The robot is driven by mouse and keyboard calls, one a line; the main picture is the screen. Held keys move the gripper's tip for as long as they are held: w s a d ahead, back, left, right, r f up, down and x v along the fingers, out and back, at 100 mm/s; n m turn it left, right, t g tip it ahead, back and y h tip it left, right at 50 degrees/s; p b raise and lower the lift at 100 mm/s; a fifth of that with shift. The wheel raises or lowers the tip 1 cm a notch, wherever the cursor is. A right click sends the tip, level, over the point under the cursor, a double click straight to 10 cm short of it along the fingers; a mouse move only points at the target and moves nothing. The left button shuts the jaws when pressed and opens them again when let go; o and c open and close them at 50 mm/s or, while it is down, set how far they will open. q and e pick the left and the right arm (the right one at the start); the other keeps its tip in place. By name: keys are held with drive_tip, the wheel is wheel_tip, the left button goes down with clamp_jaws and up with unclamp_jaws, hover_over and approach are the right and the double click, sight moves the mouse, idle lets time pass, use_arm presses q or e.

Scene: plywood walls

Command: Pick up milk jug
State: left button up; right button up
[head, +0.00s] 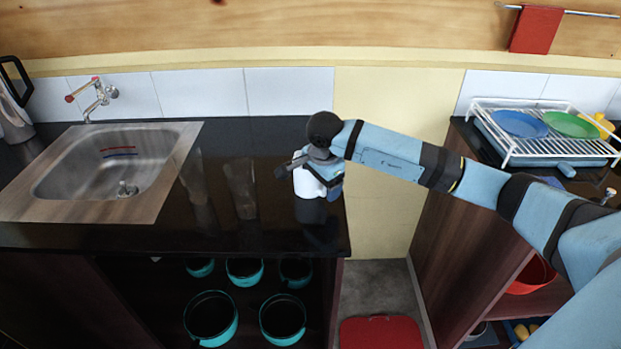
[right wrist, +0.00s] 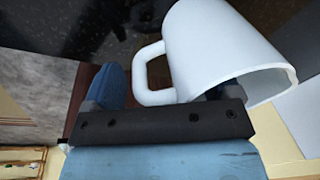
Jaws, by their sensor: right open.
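The white milk jug (head: 308,185) stands near the right end of the black counter, partly hidden by my right gripper (head: 306,176). In the right wrist view the jug (right wrist: 225,50) appears close up and slanted in the picture, with its loop handle facing left. My right gripper (right wrist: 172,88) is open there. One blue finger is left of the handle; the other is mostly hidden at the jug's body. The handle lies between the fingers. I cannot tell whether either finger touches the jug. My left gripper is not in view.
The black counter (head: 265,225) has a sink (head: 110,165) at left and a jug-like vessel with a black handle (head: 14,115) at far left. Teal pots (head: 212,318) sit below. A dish rack (head: 545,148) with plates stands right, across a gap with a red object (head: 383,334).

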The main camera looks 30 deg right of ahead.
drive_tip(key=c, duration=1.3)
drive_tip(key=shift+c, duration=0.2)
drive_tip(key=shift+r, duration=0.15)
